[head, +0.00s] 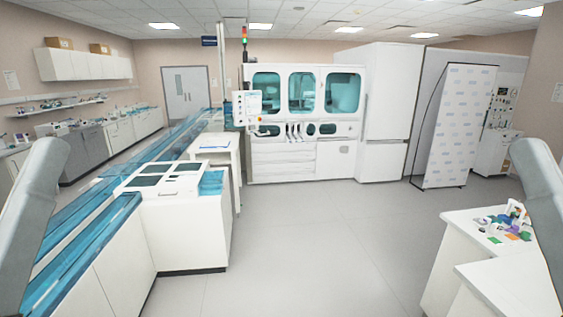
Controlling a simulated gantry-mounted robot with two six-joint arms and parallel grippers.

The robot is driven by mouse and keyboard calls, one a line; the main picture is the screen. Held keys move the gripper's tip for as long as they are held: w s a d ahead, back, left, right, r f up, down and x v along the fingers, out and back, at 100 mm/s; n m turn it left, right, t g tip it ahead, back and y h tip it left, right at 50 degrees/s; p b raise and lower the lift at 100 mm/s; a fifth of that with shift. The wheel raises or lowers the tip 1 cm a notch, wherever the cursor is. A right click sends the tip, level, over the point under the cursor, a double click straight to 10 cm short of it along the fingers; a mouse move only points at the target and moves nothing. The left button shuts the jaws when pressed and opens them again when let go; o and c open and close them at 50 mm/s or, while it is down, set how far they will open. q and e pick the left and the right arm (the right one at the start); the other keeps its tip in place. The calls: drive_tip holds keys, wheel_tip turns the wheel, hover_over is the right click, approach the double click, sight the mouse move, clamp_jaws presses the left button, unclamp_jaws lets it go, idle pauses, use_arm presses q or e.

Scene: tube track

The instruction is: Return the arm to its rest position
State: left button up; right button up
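In the head view, a grey link of my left arm shows at the left edge and a grey link of my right arm at the right edge. Neither gripper is in the picture, so what they hold cannot be seen. The long tube track (95,225) with blue transparent covers runs along the left side toward the back. A white analyser module (165,178) with dark panels stands beside it.
A white bench (470,225) with small coloured items stands at the right, near my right arm. A large white machine (300,150) with teal windows and a banner screen (457,125) stand at the back. The grey floor (315,240) between is clear.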

use_arm(q)
wheel_tip(320, 180, up, 18)
drive_tip(key=p, duration=1.5)
use_arm(e)
wheel_tip(320, 180, up, 18)
use_arm(q)
wheel_tip(320, 180, down, 28)
drive_tip(key=b, duration=2.9)
drive_tip(key=shift+f, duration=0.15)
use_arm(e)
wheel_tip(320, 180, down, 28)
drive_tip(key=shift+f, duration=0.15)
